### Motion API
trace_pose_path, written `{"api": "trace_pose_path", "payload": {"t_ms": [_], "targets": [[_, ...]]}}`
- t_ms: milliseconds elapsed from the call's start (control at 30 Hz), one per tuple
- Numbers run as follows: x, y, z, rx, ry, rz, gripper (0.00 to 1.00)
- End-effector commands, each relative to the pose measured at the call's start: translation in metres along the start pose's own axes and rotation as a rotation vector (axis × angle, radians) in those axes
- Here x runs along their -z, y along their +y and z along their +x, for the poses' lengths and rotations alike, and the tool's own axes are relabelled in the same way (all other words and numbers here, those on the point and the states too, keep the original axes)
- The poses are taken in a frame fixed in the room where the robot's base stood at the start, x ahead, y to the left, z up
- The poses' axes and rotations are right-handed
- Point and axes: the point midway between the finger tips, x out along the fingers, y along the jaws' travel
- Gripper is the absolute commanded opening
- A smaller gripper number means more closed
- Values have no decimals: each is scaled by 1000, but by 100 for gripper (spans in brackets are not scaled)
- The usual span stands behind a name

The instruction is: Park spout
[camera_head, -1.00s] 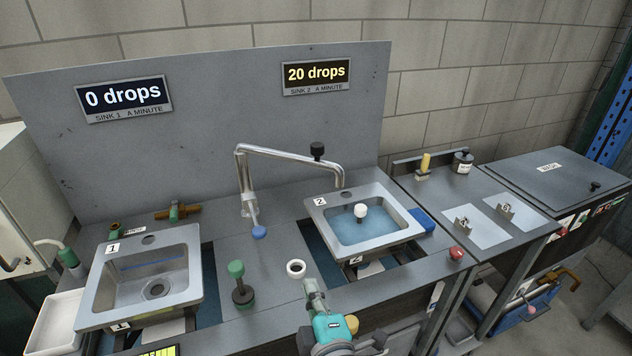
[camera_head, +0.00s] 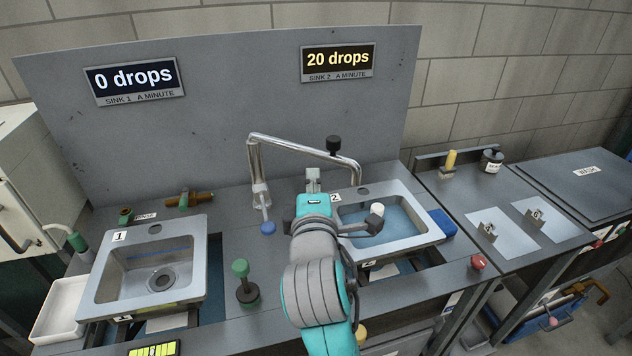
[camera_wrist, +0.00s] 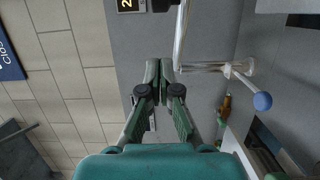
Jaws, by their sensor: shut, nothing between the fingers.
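A chrome spout (camera_head: 305,148) swings out to the right from its upright base, with its outlet end over sink 2 (camera_head: 432,229). A black knob (camera_head: 333,144) sits on top of the spout near that end. The blue-tipped lever (camera_head: 267,228) is at the spout's base. My gripper (camera_head: 313,180) is shut and empty, in front of and below the spout's long arm in the head view. In the wrist view the shut fingers (camera_wrist: 160,65) point toward the backboard, just left of the spout (camera_wrist: 182,35). I cannot tell whether they touch it.
Sink 1 (camera_head: 196,277) stands at the left, its sign reading 0 drops (camera_head: 134,79). Sink 2's sign (camera_head: 338,60) reads 20 drops. Sink 2 holds bluish water. A green-topped post (camera_head: 241,268) stands between the sinks. A grey backboard (camera_head: 230,120) stands behind.

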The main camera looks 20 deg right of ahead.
Motion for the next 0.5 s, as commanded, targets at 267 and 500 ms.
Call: {"api": "trace_pose_path", "payload": {"t_ms": [267,500], "targets": [[0,1,54,0,-1,1,0],[-18,0,82,-1,-2,2,0]]}}
